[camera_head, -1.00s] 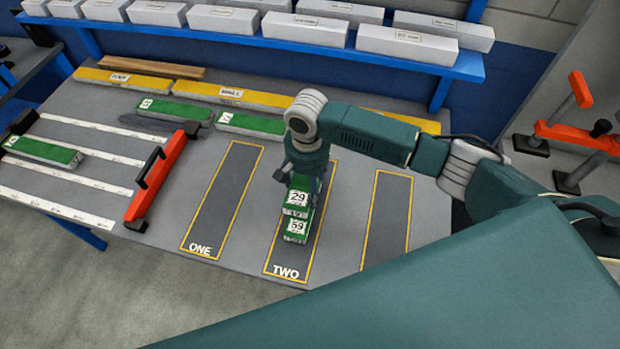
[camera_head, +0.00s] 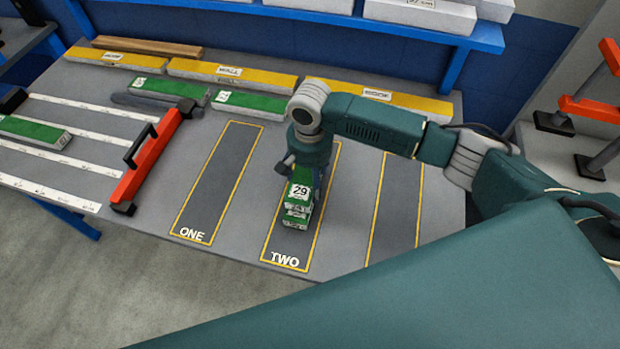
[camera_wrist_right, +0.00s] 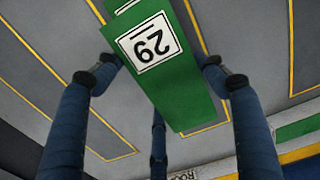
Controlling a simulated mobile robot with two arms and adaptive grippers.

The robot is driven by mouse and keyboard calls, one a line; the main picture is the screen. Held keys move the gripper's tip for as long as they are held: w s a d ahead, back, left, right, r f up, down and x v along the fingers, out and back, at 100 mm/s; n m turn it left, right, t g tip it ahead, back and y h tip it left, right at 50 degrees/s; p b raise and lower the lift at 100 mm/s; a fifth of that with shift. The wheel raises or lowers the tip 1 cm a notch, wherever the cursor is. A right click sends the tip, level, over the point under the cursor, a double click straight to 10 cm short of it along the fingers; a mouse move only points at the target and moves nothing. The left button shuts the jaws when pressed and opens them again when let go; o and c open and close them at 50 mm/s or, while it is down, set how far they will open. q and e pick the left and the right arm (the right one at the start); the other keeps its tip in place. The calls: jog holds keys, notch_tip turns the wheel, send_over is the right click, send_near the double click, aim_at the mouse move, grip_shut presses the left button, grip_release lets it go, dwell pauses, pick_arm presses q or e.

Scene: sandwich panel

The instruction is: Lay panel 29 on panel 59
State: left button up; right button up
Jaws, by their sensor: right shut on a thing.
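Panel 29 (camera_head: 300,191) is a green-topped bar with a white number label, above lane TWO in the head view. My right gripper (camera_head: 305,174) is shut on it from above. In the wrist view, panel 29 (camera_wrist_right: 165,75) lies between the fingers of my right gripper (camera_wrist_right: 160,72). Directly under it, the front end of panel 59 (camera_head: 295,222) shows in the head view, its number now covered. The two look roughly lined up and very close. I cannot tell whether they touch. My left gripper is not in view.
Lane ONE (camera_head: 217,185) and the right-hand lane (camera_head: 396,210) are empty. A red-orange bar clamp (camera_head: 147,165) stands left of the lanes. Green panels (camera_head: 252,105) and yellow bars (camera_head: 232,75) lie at the back. White boxes sit on the blue shelf (camera_head: 290,14).

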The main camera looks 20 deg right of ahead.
aim_at(310, 178)
jog(key=shift+f, duration=0.55)
dwell(0.4)
jog(key=o, duration=1.2)
jog(key=shift+o, duration=0.2)
notch_tip(310, 178, up, 12)
